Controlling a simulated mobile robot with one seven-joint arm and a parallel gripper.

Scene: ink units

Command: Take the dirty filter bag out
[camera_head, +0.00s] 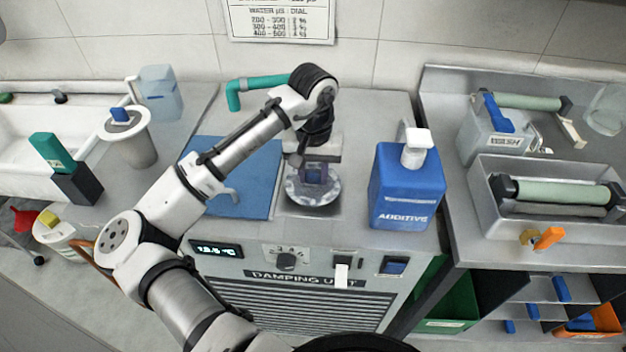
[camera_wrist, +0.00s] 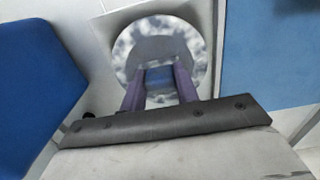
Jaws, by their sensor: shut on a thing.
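The dirty filter bag (camera_head: 300,191) is a round, mottled grey-and-white thing at the top of the damping unit (camera_head: 345,208), below my gripper. In the wrist view the filter bag (camera_wrist: 190,52) shows as a mottled disc with a plain grey middle and a blue part (camera_wrist: 159,77) there. My gripper (camera_head: 314,175) points down over the middle of the bag. In the wrist view its two purple fingers (camera_wrist: 160,84) stand on either side of the blue part and are shut on it. Whether the bag is seated or lifted slightly, I cannot tell.
A blue additive bottle (camera_head: 405,188) with a white pump stands close to the right.

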